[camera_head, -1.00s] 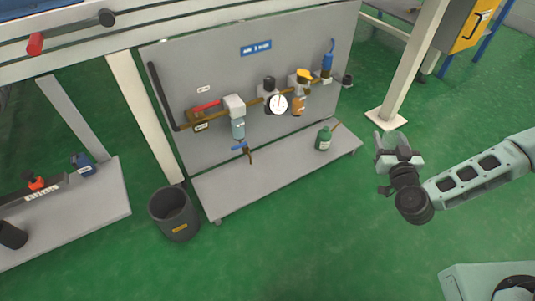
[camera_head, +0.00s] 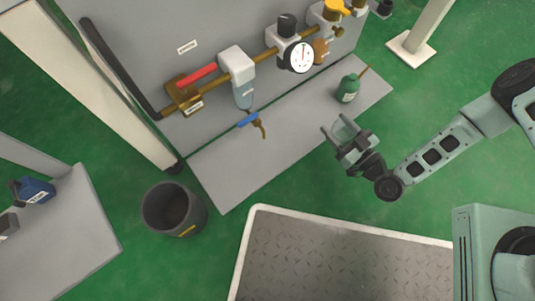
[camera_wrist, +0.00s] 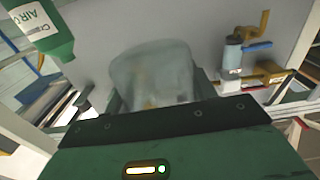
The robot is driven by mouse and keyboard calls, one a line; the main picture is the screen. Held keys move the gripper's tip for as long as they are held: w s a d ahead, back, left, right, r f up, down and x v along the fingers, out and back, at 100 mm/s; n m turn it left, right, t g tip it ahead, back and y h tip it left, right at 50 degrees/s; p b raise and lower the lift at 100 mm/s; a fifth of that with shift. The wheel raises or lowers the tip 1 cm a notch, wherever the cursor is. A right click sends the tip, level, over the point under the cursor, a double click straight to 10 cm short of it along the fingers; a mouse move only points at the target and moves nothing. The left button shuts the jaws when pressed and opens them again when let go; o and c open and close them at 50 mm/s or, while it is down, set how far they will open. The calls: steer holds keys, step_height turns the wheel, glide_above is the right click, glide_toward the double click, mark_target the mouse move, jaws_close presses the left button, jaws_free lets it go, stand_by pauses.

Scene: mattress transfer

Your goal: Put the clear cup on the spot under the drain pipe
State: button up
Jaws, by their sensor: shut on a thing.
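The clear cup (camera_wrist: 152,75) is between the fingers of my gripper in the wrist view, held upright or nearly so. The drain pipe (camera_head: 261,128) is the small brass spout under the blue lever and clear filter bowl (camera_head: 243,95). The grey shelf (camera_head: 225,172) lies below it. I cannot make out a marked spot there. The bowl also shows in the wrist view (camera_wrist: 232,57).
A green oil bottle (camera_head: 348,88) stands on the shelf and shows close at left in the wrist view (camera_wrist: 40,28). A dark bin (camera_head: 160,210) stands on the floor at left. Valves and a gauge (camera_head: 300,57) stick out from the panel. A grey tread-plate platform (camera_head: 340,260) lies in front.

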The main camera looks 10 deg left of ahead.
steer(key=s+a+f+n+g+y+b, duration=0.1)
steer(key=s+a+f+n+g+y, duration=0.1)
steer(key=s+f+g, duration=0.3)
steer(key=s+a+f+n+g+y+b, duration=0.1)
steer(key=s+a+f+n, duration=0.25)
steer(key=s, duration=0.25)
steer(key=shift+m, duration=0.45)
steer(key=b+x, duration=0.4)
steer(key=x, duration=0.8)
steer(key=shift+a, duration=0.25)
steer(key=b+x, duration=0.2)
steer(key=x, duration=0.2)
steer(key=shift+a, duration=0.3)
steer(key=shift+d+f, duration=0.1)
steer(key=shift+f, duration=0.25)
steer(key=shift+r, duration=0.15)
steer(key=o, duration=1)
